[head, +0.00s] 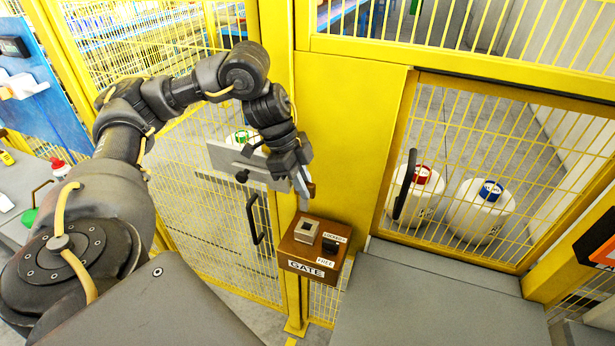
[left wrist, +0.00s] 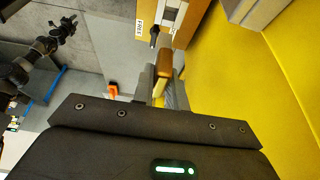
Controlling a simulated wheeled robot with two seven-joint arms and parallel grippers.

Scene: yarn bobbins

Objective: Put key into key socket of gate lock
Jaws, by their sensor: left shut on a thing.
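The gate lock is a brown box (head: 290,262) marked GATE, mounted by the yellow post. On its top are a square metal socket block (head: 304,231) and a black switch (head: 330,243) beside labels LOCKED and FREE. My left gripper (head: 304,190) is shut on the key, whose brown part (head: 311,189) shows at the fingertips, just above the box and apart from it. In the left wrist view, the key's brown end (left wrist: 165,62) sticks out beyond the fingers, near the lock box (left wrist: 184,35). My right gripper (left wrist: 68,24) is small and unclear there.
A yellow gate panel (head: 350,140) and mesh fence stand directly behind the lock. White bobbins with red (head: 422,174) and blue (head: 491,190) tops are behind the mesh. A grey counter (head: 440,300) lies right of the lock, with a clear top.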

